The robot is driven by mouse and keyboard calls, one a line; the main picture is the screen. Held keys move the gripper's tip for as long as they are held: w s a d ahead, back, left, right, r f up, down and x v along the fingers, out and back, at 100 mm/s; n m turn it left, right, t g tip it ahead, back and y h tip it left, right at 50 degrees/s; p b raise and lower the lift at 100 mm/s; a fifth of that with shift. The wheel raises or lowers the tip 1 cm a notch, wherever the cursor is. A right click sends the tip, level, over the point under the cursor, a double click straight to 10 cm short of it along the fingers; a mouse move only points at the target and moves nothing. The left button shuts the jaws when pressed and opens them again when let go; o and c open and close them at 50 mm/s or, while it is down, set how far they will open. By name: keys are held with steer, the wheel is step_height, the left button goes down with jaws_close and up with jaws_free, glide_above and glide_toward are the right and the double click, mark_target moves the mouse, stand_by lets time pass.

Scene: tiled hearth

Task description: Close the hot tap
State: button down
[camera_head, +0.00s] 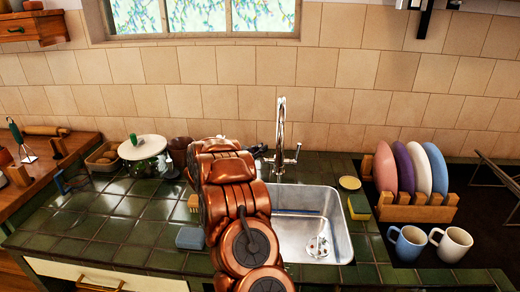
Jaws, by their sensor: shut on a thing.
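The chrome faucet (281,125) rises at the back of the sink with a curved spout. A small chrome lever (296,153) shows on its right side. My copper arm reaches up from the bottom middle and hides the left part of the sink. My gripper (259,151) shows only as a small dark piece beyond the arm, at the left side of the faucet. It is shut on the tap handle on that side. The handle itself is hidden, so its angle cannot be told.
The steel sink (335,242) lies right of my arm. A wooden rack (418,211) with several plates, a blue mug (408,242) and a white mug (452,243) stand at the right. A blue sponge (190,238) lies left of my arm.

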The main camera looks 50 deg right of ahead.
steer(key=shift+w+d+r+n+y+p, duration=0.15)
steer(key=shift+w+d+n+y+p, duration=0.25)
steer(key=shift+p, duration=1.45)
steer(key=shift+w+d+r+n+y+p, duration=0.15)
steer(key=shift+y+p, duration=0.45)
steer(key=shift+p, duration=1.2)
steer(key=shift+s+d+p, duration=0.1)
steer(key=shift+p, duration=0.25)
steer(key=shift+f+n, duration=0.25)
steer(key=c, duration=1.2)
jaws_free()
steer(key=w+v, duration=0.1)
steer(key=v, duration=1.1)
steer(key=shift+s+r, duration=0.3)
